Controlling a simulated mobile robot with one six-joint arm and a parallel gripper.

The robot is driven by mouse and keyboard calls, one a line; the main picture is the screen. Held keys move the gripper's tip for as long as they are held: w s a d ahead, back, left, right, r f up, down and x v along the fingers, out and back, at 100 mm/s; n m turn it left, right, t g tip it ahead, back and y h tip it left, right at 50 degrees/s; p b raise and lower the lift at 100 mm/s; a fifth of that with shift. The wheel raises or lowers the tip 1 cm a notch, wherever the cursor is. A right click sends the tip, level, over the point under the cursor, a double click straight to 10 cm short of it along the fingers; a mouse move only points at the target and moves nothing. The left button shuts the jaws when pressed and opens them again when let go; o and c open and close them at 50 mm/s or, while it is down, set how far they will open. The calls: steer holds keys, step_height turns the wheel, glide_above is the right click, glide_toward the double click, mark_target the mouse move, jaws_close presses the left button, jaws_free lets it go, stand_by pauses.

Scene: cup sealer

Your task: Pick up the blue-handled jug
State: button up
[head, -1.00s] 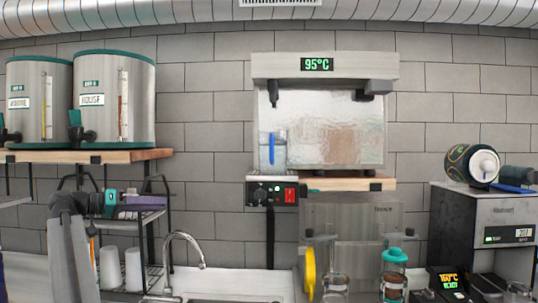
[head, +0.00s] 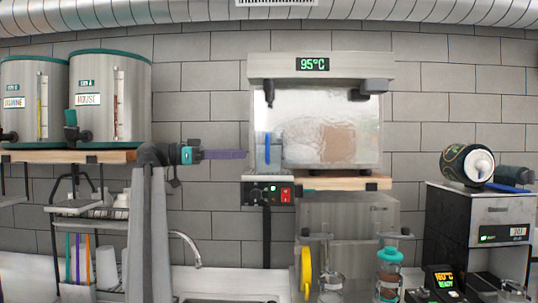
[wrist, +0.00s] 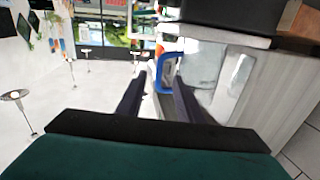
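The clear jug (head: 275,157) stands upright on the shelf of the hot-water machine, below the 95°C display. Its blue handle (head: 267,147) stands vertical. My gripper (head: 244,154) is level with the jug, just left of it, with its purple fingers pointing right. In the wrist view my gripper (wrist: 159,80) is open, and the blue handle (wrist: 162,78) shows between the two fingertips, at or slightly beyond them. I cannot tell whether either finger touches it. The jug body is partly hidden by the right finger in that view.
The hot-water machine (head: 320,65) overhangs the jug, with a control box and red switch (head: 286,194) below. Two metal dispensers (head: 110,105) stand on the left shelf. A wire rack (head: 75,209) with cups and a tap (head: 188,245) sit lower. Bare wall lies around my gripper.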

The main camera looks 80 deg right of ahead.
mark_target(263, 153)
steer(key=shift+p+x, duration=1.25)
steer(key=shift+x, duration=3.1)
steer(key=shift+s+d+r+p, duration=0.15)
steer(key=shift+s+d+p, duration=0.05)
steer(key=shift+s+p, duration=0.25)
steer(key=shift+s+d+r+p, duration=0.1)
steer(key=shift+s+d+p, duration=0.05)
steer(key=shift+s+p, duration=0.25)
steer(key=shift+p+x, duration=0.45)
steer(key=shift+x, duration=0.5)
steer(key=shift+s+d, duration=0.2)
steer(key=shift+s, duration=0.5)
